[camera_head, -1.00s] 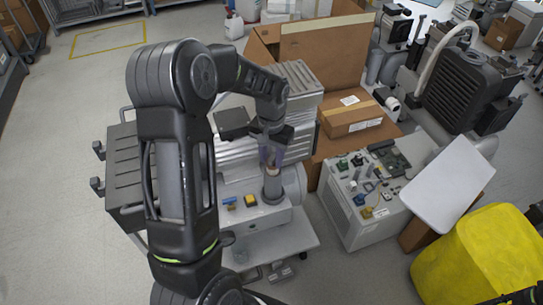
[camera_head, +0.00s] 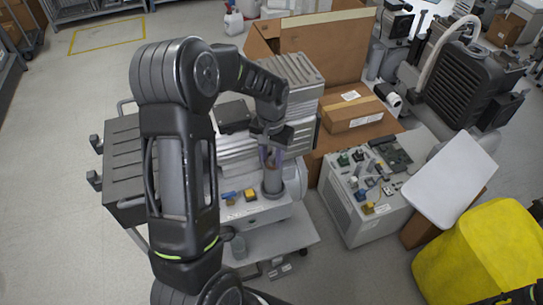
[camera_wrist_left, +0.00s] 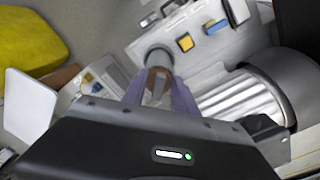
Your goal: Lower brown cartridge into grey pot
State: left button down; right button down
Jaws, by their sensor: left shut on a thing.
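The grey pot (camera_head: 272,184) stands upright on the front ledge of the light-grey machine; its rim (camera_wrist_left: 158,54) shows in the left wrist view. My left gripper (camera_head: 270,156) is above the pot, with its purple fingers pointing down. In the left wrist view the gripper (camera_wrist_left: 158,95) is shut on the brown cartridge (camera_wrist_left: 152,80). The cartridge's far end overlaps the pot's mouth; how deep it sits inside is hidden. In the head view the fingers largely cover the cartridge. My right gripper does not show.
A blue piece (camera_head: 228,195) and a yellow-orange block (camera_head: 250,195) lie left of the pot. A ribbed silver housing (camera_head: 235,152) is close behind the gripper. A cardboard box (camera_head: 352,112) is to the right.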

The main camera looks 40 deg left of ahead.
pick_arm(q)
jog(key=shift+f, duration=0.35)
jog(key=c, duration=0.9)
grip_release()
jog(key=shift+r, duration=0.1)
notch_tip(320, 180, up, 8)
jog(key=shift+f, duration=0.15)
